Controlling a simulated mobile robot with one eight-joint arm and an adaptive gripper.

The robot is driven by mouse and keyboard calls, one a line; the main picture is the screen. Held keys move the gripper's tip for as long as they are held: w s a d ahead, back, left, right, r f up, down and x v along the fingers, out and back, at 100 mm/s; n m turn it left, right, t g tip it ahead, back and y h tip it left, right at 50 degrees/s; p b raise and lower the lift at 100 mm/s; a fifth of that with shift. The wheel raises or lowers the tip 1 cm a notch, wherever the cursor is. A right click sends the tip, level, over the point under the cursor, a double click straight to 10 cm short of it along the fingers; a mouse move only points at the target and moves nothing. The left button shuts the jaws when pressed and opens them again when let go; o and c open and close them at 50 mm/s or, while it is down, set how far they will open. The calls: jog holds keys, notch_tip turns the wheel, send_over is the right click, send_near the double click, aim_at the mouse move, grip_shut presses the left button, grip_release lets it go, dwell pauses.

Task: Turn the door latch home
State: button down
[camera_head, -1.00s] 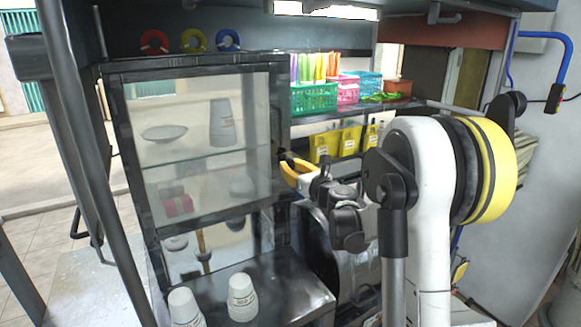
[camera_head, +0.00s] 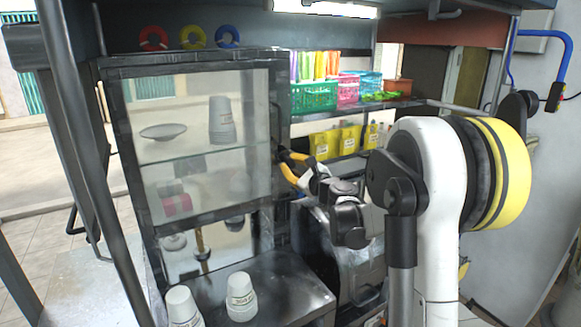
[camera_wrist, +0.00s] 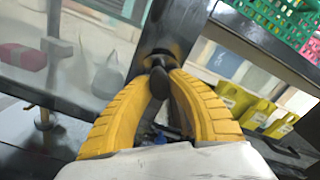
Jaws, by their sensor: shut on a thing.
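The glass-fronted cabinet door (camera_head: 191,218) is framed in dark metal. Its dark latch knob sits on the right-hand frame post, and in the wrist view the latch (camera_wrist: 160,66) shows as a dark rounded piece. My gripper (camera_head: 287,160) has yellow fingers and reaches the door's right edge from the right. In the wrist view my gripper (camera_wrist: 160,88) has its fingertips closed together on the latch. The fingertips cover part of the latch, so its exact angle is hard to tell.
Behind the glass are a dish (camera_head: 163,131) and stacked cups (camera_head: 222,120). Two white cup stacks (camera_head: 241,297) stand on the dark counter below. Right of the door, a shelf holds a green basket (camera_head: 314,96), with yellow packs (camera_head: 350,138) beneath.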

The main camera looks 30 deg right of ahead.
jog(key=n+b, duration=0.1)
jog(key=n, duration=0.4)
jog(key=shift+n, duration=0.3)
jog(key=n, duration=0.5)
jog(key=shift+r, duration=0.15)
jog(key=shift+n, duration=0.4)
jog(key=c, duration=1.2)
grip_release()
jog(key=shift+c, duration=0.2)
jog(key=shift+s, duration=0.1)
jog(key=s, duration=1.1)
jog(key=shift+s+d, duration=0.25)
jog(key=shift+s, duration=0.15)
